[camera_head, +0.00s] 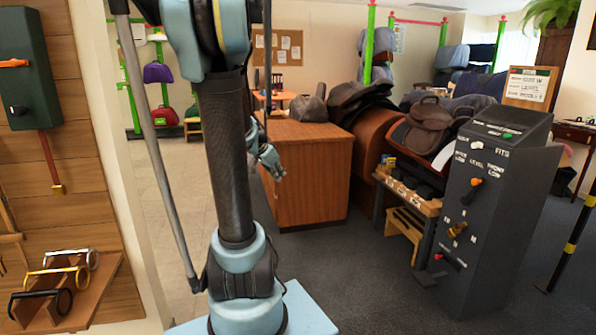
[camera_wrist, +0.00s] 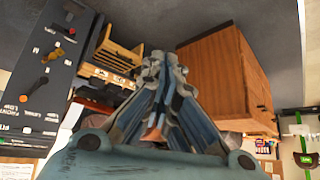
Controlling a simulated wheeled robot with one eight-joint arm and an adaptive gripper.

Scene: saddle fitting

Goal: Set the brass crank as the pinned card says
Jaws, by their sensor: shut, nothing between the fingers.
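The brass crank (camera_head: 457,229) sits on the front of the dark grey console (camera_head: 488,215), below a black lever with an orange end (camera_head: 475,184). Small white letters surround it, too small to read surely; its handle seems to point up and right. It also shows in the wrist view (camera_wrist: 52,54), where the console is upside down at the left. A pinned card (camera_head: 528,87) stands on a cork board behind the console; its writing is mostly unreadable from here. My gripper (camera_head: 277,170) is shut and empty in front of the wooden cabinet, well left of the console.
The wooden cabinet (camera_head: 305,170) stands behind my gripper. A wooden rack (camera_head: 410,200) and saddles fill the space between cabinet and console. A red lever (camera_head: 440,257) is low on the console. A black-and-yellow post (camera_head: 572,240) stands at right. Carpet before the console is clear.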

